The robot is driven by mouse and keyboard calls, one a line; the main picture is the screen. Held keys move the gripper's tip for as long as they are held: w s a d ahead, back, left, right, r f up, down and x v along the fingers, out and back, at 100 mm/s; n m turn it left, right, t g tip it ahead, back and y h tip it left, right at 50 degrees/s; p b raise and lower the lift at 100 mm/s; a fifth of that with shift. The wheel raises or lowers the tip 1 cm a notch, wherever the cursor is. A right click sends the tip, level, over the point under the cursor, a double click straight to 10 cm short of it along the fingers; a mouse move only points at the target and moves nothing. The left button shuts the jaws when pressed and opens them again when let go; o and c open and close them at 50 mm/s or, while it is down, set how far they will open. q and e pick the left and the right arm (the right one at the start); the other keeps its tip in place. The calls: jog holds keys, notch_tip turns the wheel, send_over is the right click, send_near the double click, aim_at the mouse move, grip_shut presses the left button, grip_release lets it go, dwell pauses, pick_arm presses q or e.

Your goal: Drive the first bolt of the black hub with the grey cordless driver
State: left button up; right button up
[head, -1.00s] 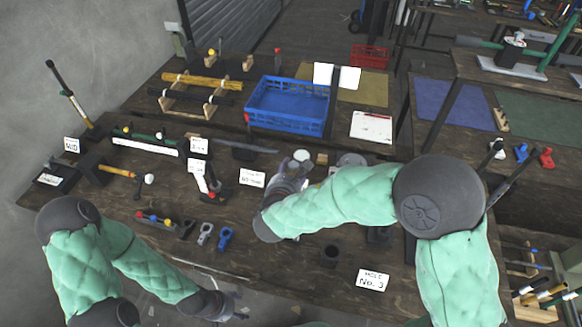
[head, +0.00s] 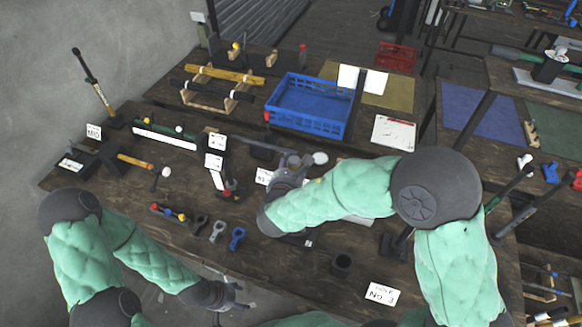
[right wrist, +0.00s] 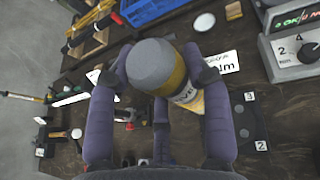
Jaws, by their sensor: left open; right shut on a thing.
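In the head view the right gripper (head: 300,164) is over the middle of the bench, largely behind my right forearm. My left gripper (head: 238,295) is open and empty near the bench's front edge. No bolt can be made out.
A blue crate (head: 309,104) stands at the back. A white card (head: 382,293) marks hole No. 3. Beside the right gripper are a dial box (right wrist: 295,45), a numbered dark plate (right wrist: 246,118) and an "Nm" card (right wrist: 224,63). Several tools lie on the left. The front middle is fairly clear.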

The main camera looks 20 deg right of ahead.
jog(key=shift+f+b, duration=2.3)
jog(key=shift+f, duration=0.1)
jog(key=shift+b, duration=0.55)
jog(key=shift+s+f+b, duration=0.15)
jog(key=shift+f+b, duration=1.25)
dwell(2.6)
jog(key=shift+r, duration=0.15)
